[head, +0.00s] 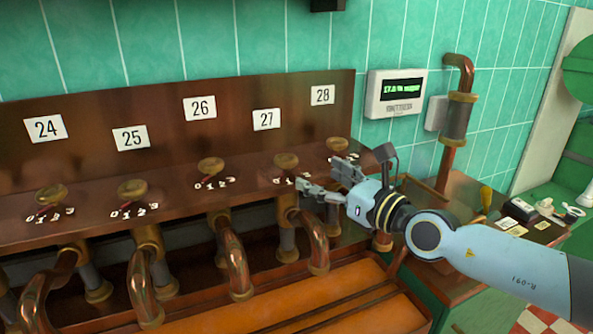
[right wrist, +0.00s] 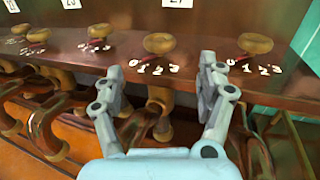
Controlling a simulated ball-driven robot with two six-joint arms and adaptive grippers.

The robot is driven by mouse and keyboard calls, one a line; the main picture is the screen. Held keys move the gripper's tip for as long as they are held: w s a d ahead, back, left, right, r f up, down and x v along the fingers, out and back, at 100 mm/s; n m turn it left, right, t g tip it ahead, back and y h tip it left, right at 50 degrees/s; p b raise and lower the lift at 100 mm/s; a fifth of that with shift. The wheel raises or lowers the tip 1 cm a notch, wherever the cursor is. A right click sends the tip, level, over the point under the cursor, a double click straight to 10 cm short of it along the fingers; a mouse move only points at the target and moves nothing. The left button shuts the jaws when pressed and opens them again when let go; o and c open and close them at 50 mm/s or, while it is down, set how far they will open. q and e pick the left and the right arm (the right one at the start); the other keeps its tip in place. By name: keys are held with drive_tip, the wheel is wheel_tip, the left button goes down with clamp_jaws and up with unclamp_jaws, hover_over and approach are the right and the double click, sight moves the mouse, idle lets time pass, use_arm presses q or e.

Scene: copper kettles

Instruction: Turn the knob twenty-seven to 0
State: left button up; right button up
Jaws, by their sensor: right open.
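Knob twenty-seven (head: 287,160) is a round brass knob on the dark brown ledge, below the white label 27 (head: 267,119). White digits run along its front, partly hidden by my gripper in the head view. In the right wrist view the knob (right wrist: 160,43) shows with digits 0 to 3 in front and a small red pointer towards their left part; its exact setting is hard to tell. My right gripper (head: 318,174) is open and empty, in front of the knob. In the right wrist view its fingers (right wrist: 160,70) stand apart on either side of the knob, not touching it. My left gripper is not in view.
Knob twenty-eight (head: 338,144) is close on the right, partly behind my gripper; knob twenty-six (head: 211,165) is on the left. Copper pipes (head: 236,270) hang below the ledge. A display box (head: 397,93) is on the tiled wall. A side table at right holds small items.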

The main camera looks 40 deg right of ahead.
sight(294, 164)
drive_tip(key=w, duration=0.3)
drive_tip(key=shift+w+a+b, duration=0.15)
drive_tip(key=shift+a+b, duration=0.05)
drive_tip(key=shift+b, duration=0.15)
drive_tip(key=w+b, duration=0.1)
drive_tip(key=w, duration=0.2)
drive_tip(key=w+b, duration=0.1)
drive_tip(key=w, duration=0.1)
drive_tip(key=shift+w+a, duration=0.2)
drive_tip(key=shift+w, duration=0.2)
drive_tip(key=shift+w+r+b, duration=0.1)
drive_tip(key=shift+w+b, duration=0.25)
drive_tip(key=shift+w, duration=0.15)
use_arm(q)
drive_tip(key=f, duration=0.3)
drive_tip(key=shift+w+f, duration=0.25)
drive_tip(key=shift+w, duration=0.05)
